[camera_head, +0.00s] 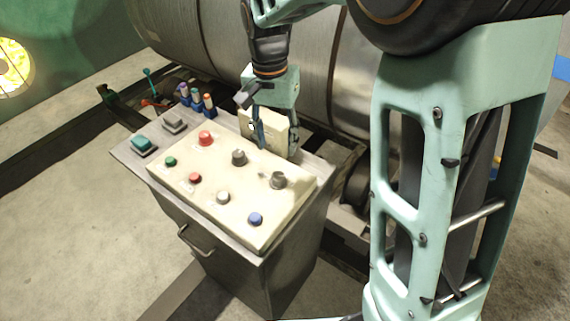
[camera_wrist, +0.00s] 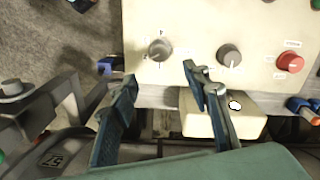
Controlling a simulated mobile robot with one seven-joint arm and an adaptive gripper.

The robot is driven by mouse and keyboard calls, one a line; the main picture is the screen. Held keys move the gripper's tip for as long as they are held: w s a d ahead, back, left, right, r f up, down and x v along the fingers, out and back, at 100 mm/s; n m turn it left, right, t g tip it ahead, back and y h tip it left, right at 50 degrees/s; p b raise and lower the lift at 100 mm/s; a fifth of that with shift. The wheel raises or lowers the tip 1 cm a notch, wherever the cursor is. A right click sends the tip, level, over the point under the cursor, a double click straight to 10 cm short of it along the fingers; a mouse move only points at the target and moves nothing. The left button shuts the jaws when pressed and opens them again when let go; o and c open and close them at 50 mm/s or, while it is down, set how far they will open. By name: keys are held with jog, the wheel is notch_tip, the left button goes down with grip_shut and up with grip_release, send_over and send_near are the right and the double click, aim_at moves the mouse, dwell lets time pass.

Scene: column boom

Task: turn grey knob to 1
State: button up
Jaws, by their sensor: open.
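Two grey knobs are on the cream panel (camera_head: 222,178) of a metal console. One knob (camera_head: 278,181) is near the panel's right end; the wrist view shows it (camera_wrist: 159,49) with small marks around it. The marks are too small to read. My gripper (camera_head: 276,138) is open and empty over the panel's back edge. In the wrist view its fingertips (camera_wrist: 159,77) are below the marked knob, apart from it.
A cream box (camera_head: 262,127) is behind the panel, close to my gripper's fingers. Several coloured buttons, such as a red one (camera_head: 205,138) and a blue one (camera_head: 255,219), surround the knobs. A large metal drum (camera_head: 310,60) is behind.

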aim_at(277, 175)
notch_tip(277, 175, down, 11)
jog(key=shift+s+d+r, duration=0.1)
jog(key=shift+d, duration=0.05)
jog(key=shift+c, duration=0.2)
jog(key=c, duration=1.1)
jog(key=shift+n, duration=0.4)
jog(key=n+b, duration=0.1)
jog(key=n, duration=0.4)
jog(key=shift+n, duration=0.3)
jog(key=n, duration=0.5)
jog(key=shift+n, duration=0.3)
